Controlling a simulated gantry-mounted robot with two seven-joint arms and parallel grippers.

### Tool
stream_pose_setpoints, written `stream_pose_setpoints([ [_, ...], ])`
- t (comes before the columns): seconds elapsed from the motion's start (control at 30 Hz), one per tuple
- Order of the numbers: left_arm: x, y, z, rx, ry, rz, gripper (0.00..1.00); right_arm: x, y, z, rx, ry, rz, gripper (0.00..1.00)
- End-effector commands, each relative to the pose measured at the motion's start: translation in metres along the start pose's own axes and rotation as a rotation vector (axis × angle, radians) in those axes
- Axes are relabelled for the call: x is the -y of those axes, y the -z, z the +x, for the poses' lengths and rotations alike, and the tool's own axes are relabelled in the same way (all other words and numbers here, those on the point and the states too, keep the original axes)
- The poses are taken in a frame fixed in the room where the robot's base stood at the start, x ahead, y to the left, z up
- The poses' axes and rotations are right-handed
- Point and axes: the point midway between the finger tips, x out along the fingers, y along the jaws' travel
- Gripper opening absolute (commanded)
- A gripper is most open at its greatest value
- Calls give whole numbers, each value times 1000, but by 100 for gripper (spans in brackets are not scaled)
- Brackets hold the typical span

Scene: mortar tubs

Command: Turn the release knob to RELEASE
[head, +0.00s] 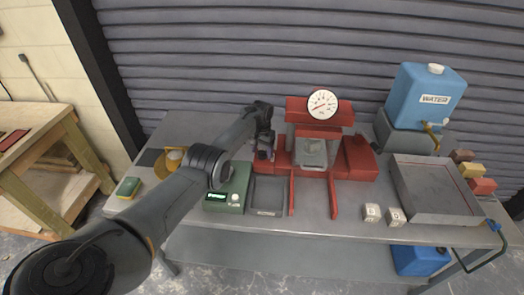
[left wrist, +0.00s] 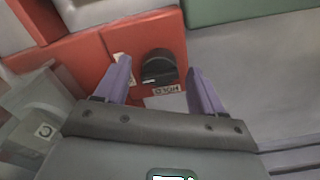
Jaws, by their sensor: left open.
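The release knob (left wrist: 160,66) is a round black knob on a red block (left wrist: 150,35) of the press. A white label reading HOLD (left wrist: 166,90), upside down in the left wrist view, sits beside it. A second pale label (left wrist: 121,57) is partly covered by a finger, and its text is unreadable. My left gripper (left wrist: 158,70) is open, its two purple fingers on either side of the knob; I cannot tell whether they touch it. In the head view my left gripper (head: 265,148) is at the left side of the red press (head: 361,157), and the knob is hidden there.
A dial gauge (head: 322,104) tops the press. A green scale (head: 238,187) stands left of it. Two pale cubes (head: 372,211), a grey tray (head: 440,190), colored blocks (head: 482,186) and a blue water jug (head: 425,95) are to the right. A sponge (head: 128,187) lies far left.

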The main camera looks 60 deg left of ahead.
Motion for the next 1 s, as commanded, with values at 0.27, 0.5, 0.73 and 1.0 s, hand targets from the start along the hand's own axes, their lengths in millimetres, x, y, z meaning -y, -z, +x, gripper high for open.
stream_pose_setpoints([
  [0.27,0,1,-46,-3,0,0,69,0,10,-30,-1,3,4,43],
  [0.5,0,0,-82,-2,0,1,69,0,14,-41,-3,7,9,43],
  [0.73,0,0,-100,0,0,2,69,1,14,-43,-2,8,10,43],
  [1.0,0,0,-103,0,0,1,69,0,14,-43,-1,6,8,43],
])
